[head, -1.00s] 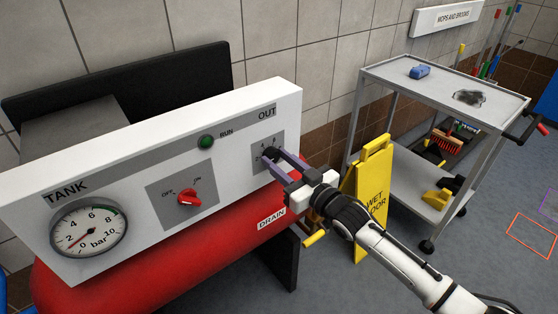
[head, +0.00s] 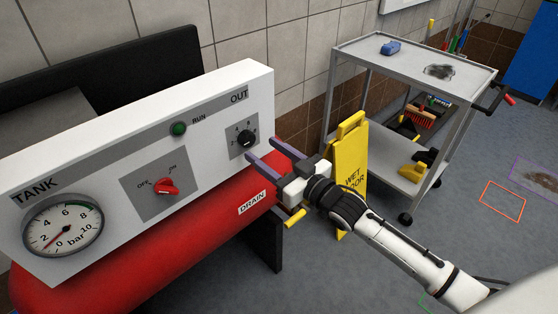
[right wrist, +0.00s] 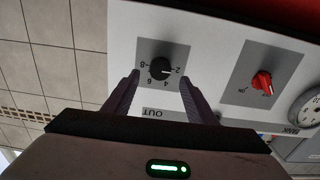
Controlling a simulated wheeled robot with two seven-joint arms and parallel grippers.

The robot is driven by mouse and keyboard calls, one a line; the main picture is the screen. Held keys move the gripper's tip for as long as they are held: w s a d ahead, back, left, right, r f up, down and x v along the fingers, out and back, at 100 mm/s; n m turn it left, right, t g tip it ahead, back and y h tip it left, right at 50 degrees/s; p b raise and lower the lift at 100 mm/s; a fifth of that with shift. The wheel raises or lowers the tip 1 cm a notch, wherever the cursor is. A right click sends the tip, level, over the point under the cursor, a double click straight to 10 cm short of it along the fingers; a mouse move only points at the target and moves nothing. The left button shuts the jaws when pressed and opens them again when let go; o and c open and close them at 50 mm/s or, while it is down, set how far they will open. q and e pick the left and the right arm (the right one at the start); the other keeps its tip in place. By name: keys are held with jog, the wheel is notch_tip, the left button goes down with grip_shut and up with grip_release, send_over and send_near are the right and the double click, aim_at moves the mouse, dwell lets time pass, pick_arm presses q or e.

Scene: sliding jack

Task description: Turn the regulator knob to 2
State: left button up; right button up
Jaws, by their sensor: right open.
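The regulator knob (head: 247,138) is a small black dial on a grey plate below the OUT label, with numbers from 2 to 8 around it. In the right wrist view the knob (right wrist: 160,68) appears upside down; a pale mark shows on its side toward the 2, but its exact setting is too small to read. My right gripper (head: 262,150) is open, its two purple-grey fingers pointing at the panel. In the head view it is just right of and below the knob, apart from it. In the wrist view the fingertips lie either side of the knob. My left gripper is not in view.
The white panel also carries a red OFF/ON switch (head: 166,187), a green RUN lamp (head: 179,129) and a pressure gauge (head: 62,228). The red tank (head: 130,255) with a yellow drain handle (head: 295,218) is below. A yellow floor sign (head: 349,165) and grey trolley (head: 412,62) stand right.

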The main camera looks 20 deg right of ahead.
jog(key=v, duration=0.5)
jog(key=shift+s+d, duration=0.1)
jog(key=shift+s, duration=0.2)
jog(key=s+a+f+m+g+h, duration=0.1)
jog(key=s+f+g, duration=0.3)
jog(key=s+f, duration=0.8)
jog(key=s+a+f+m+g+h, duration=0.1)
jog(key=s+a+f+g, duration=0.3)
jog(key=s+f, duration=0.9)
jog(key=shift+s+a+f+g+h, duration=0.25)
jog(key=shift+s+g+h, duration=0.1)
jog(key=shift+h, duration=0.55)
